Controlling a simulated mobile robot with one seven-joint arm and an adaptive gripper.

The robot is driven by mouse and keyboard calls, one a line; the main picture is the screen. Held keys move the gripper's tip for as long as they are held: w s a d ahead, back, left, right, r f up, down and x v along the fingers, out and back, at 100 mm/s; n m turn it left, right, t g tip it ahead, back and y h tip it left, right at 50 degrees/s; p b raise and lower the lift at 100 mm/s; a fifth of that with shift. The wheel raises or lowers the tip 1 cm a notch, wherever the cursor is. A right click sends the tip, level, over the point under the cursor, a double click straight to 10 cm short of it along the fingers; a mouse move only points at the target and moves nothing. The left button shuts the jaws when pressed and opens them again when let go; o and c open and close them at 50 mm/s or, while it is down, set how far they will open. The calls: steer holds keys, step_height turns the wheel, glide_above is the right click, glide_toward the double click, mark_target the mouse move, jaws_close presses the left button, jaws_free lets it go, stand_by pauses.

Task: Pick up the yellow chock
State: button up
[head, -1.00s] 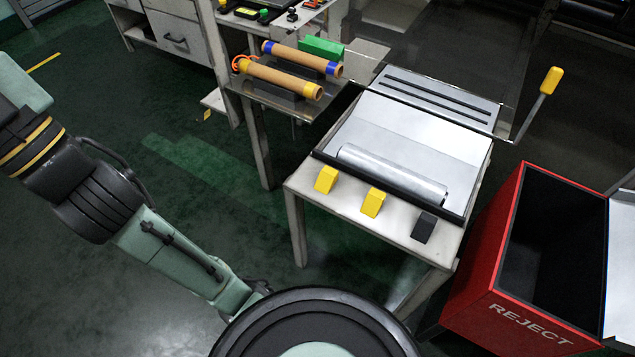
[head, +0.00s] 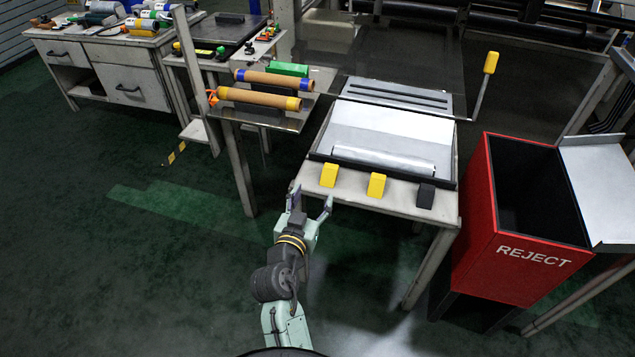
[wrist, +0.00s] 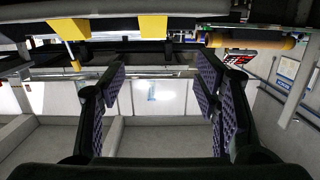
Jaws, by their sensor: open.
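Two yellow chocks stand near the front edge of the winder table, a left one (head: 328,175) and a right one (head: 376,185). Both sit in front of a silver roller (head: 384,159). In the wrist view, two yellow blocks show along the top, one at the left (wrist: 68,28) and one near the middle (wrist: 153,26). My gripper (head: 312,199) is open and empty, just off the table's front left corner, near the left chock and not touching it. In the wrist view its two padded fingers (wrist: 162,78) stand wide apart with nothing between them.
A black block (head: 426,196) stands at the right of the table's front edge (head: 400,206). A red REJECT bin (head: 525,254) stands to the right. Two brown cores (head: 258,98) lie on a rack at the back left. The floor in front and left is clear.

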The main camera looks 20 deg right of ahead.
mark_target(329, 173)
steer(key=x, duration=0.1)
steer(key=p+x, duration=0.1)
steer(key=x, duration=0.2)
steer(key=shift+d+f, duration=0.25)
steer(key=shift+d, duration=0.25)
steer(key=shift+f+p+x, duration=0.2)
steer(key=shift+p+x, duration=0.5)
steer(key=shift+x, duration=0.85)
steer(key=shift+f+p+x, duration=0.15)
steer(key=shift+p+x, duration=0.5)
steer(key=shift+x, duration=0.95)
steer(key=shift+s, duration=0.15)
steer(key=c, duration=1.2)
